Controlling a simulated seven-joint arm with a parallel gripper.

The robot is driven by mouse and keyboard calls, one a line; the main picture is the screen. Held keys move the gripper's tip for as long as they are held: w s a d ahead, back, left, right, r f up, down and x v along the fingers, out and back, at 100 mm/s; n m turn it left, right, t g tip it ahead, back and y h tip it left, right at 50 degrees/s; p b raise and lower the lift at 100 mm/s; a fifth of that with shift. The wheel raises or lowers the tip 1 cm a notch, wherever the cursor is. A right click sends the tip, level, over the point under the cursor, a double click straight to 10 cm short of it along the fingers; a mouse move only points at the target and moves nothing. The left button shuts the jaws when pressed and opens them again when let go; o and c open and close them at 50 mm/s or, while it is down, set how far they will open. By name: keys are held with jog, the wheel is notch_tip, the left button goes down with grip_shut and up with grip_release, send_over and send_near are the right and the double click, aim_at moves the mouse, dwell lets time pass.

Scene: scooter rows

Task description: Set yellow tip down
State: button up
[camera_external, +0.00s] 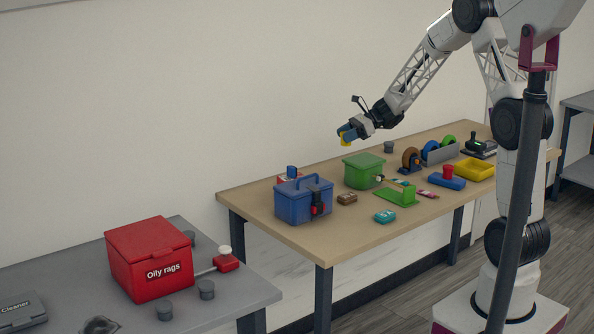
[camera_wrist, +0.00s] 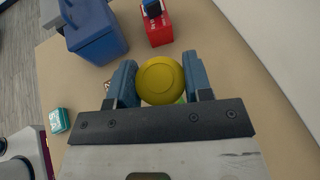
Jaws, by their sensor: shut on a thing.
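The yellow tip (camera_wrist: 161,80) is round and sits between the two blue fingers of my gripper (camera_wrist: 161,84) in the wrist view. My gripper is shut on it. In the external view my gripper (camera_external: 347,134) holds the yellow tip (camera_external: 346,140) in the air above the back of the wooden table (camera_external: 335,246). What lies directly under the tip is mostly hidden in the wrist view, with a bit of green showing beside it.
A red "Oily rags" box (camera_external: 150,268) is on a grey table.

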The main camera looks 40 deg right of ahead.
jog(key=w+d+m+t+h, duration=0.2)
jog(key=w+d, duration=0.2)
jog(key=w, duration=0.4)
jog(key=w+d+m+t+h, duration=0.1)
jog(key=w+d+m+t, duration=0.25)
jog(key=w, duration=0.35)
jog(key=shift+n+g, duration=0.35)
jog(key=f, duration=0.5)
jog(key=shift+w+d, duration=0.25)
jog(key=shift+f, duration=3.1)
jog(key=shift+f, duration=0.1)
jog(key=shift+f, duration=1.75)
jog(key=shift+f, duration=0.15)
